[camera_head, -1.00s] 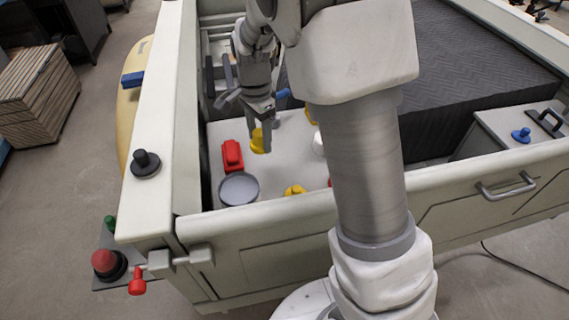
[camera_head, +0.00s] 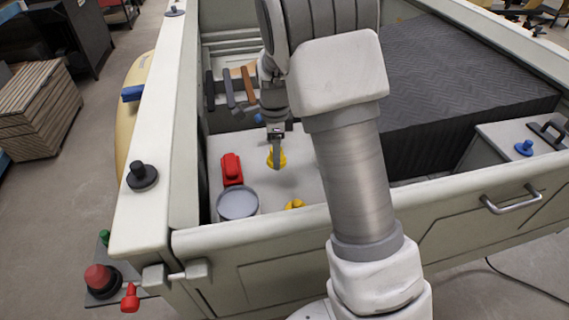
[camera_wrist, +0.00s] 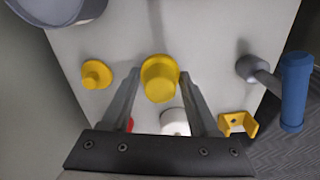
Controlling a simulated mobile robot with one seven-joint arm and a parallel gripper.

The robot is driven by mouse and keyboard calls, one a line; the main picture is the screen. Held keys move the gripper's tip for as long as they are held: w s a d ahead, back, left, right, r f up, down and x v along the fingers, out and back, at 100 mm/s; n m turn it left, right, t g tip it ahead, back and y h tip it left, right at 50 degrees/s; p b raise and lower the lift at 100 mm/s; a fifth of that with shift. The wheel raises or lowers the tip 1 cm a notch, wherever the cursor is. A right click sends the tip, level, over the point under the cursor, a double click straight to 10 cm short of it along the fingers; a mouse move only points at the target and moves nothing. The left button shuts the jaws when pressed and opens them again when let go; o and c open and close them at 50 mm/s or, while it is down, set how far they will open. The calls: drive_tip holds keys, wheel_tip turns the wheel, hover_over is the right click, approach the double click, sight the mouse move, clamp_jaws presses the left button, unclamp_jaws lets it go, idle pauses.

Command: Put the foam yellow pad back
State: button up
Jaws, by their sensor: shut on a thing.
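My gripper (camera_head: 276,152) is shut on a yellow piece (camera_head: 278,160) over the light grey surface inside the truck-bed shell. In the wrist view, the held yellow piece (camera_wrist: 160,78) is rounded, with a wider rim at its top, between the two fingertips. I cannot tell whether its underside touches the surface. A second, smaller yellow knobbed piece (camera_wrist: 97,74) stands to its left; in the head view a yellow piece (camera_head: 294,204) shows partly behind the near wall.
A red block (camera_head: 231,169) and a round grey container (camera_head: 238,205) stand at left. The wrist view shows a blue-handled grey tool (camera_wrist: 295,92), a yellow bracket (camera_wrist: 239,124) and a white cylinder (camera_wrist: 174,121). The near wall (camera_head: 270,240) bounds the front; tools (camera_head: 230,90) hang behind.

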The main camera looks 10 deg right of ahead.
sight(284, 174)
drive_tip(key=shift+w+d+f, duration=0.2)
drive_tip(key=shift+d+f, duration=0.25)
drive_tip(key=shift+d, duration=0.2)
drive_tip(key=shift+w+d+f, duration=0.2)
drive_tip(key=shift+d+f, duration=0.2)
drive_tip(key=shift+d, duration=0.2)
drive_tip(key=shift+f, duration=1.95)
drive_tip(key=shift+f, duration=0.15)
drive_tip(key=o, duration=1.2)
